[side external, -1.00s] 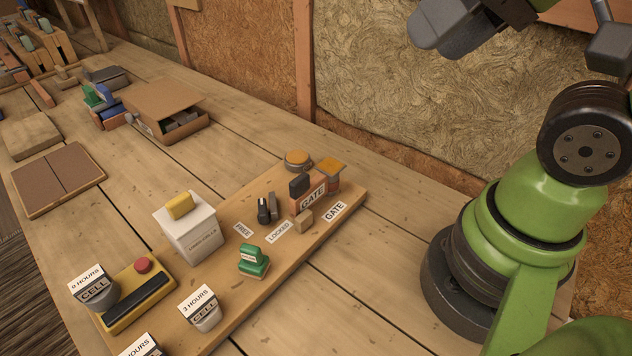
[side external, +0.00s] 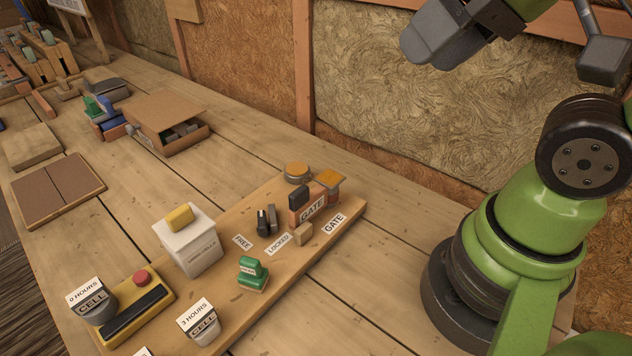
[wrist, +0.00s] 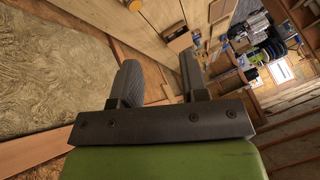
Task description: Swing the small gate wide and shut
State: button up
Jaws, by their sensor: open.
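The small gate (side external: 313,208) is an orange panel with a GATE label, standing on a wooden board (side external: 225,312) in the side external view. A dark block (side external: 299,192) is at its left end and a post with a yellow-orange cap (side external: 328,179) behind its right end. A black and grey latch-like piece (side external: 267,220) stands to its left, near the FREE and LOCKED labels. Whether the gate is latched I cannot tell. My gripper (wrist: 160,78) is open and empty, high above the bench; in the side external view it shows at the top (side external: 435,38).
A small wooden block (side external: 303,233) stands just in front of the gate. A green stamp (side external: 252,274), a white box (side external: 188,242) and a yellow unit with a red button (side external: 137,306) are further left. The bench right of the board is clear.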

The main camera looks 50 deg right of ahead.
jog(key=w+a+f+n+g, duration=0.2)
jog(key=w+f+n+g, duration=0.15)
jog(key=w+n, duration=0.5)
jog(key=n+g+h, duration=0.2)
jog(key=n+g, duration=0.2)
jog(key=n, duration=0.9)
send_over(299, 190)
jog(key=shift+t, duration=0.25)
notch_tip(299, 190, down, 10)
jog(key=shift+r, duration=0.15)
notch_tip(299, 190, down, 9)
jog(key=shift+f, duration=0.2)
grip_shut()
